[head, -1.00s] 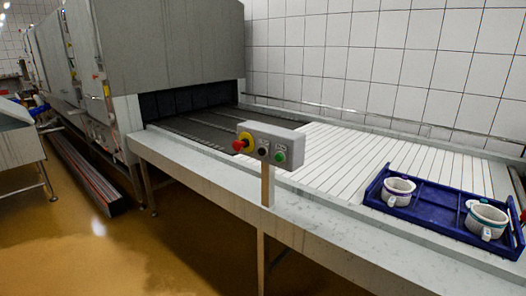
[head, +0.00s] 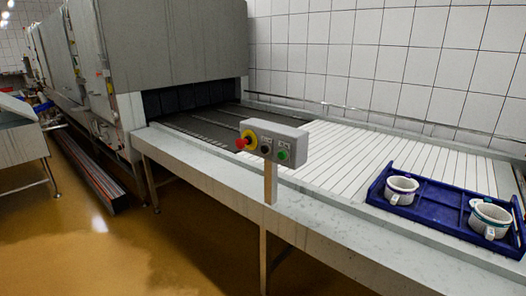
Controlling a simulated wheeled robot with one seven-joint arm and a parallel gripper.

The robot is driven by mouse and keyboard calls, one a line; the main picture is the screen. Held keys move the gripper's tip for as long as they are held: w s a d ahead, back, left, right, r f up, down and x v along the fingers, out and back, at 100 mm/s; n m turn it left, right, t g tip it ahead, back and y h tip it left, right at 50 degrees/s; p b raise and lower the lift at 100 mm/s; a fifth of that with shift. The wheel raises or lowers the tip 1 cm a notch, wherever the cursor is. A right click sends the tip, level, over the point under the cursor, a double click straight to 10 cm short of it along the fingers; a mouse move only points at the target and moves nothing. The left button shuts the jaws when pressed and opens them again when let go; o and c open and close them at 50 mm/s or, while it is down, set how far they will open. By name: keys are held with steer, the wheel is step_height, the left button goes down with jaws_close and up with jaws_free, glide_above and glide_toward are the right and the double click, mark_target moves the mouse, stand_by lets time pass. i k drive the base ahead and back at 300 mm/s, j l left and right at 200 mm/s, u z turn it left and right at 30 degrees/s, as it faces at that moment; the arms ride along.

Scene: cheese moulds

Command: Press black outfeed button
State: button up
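A grey control box (head: 284,138) stands on a short post at the front edge of the conveyor. On its face, from left to right, are a red emergency button on a yellow ring (head: 244,141), a black button (head: 265,149) and a green button (head: 283,154). Small labels sit above the black and green buttons, too small to read. My gripper is not in the head view, so its state and its distance from the black button do not show.
The conveyor has white slats (head: 350,155) and leads out of a large grey machine (head: 165,45). A blue tray (head: 432,211) with two white moulds, one at left (head: 401,190) and one at right (head: 490,219), lies at the right. The brown floor (head: 150,255) in front is clear.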

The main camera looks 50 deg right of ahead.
mark_target(264, 149)
steer(key=k+l, duration=0.25)
steer(key=l, duration=0.2)
steer(key=k+l+u, duration=0.1)
steer(key=k+l, duration=0.5)
steer(key=l, duration=0.25)
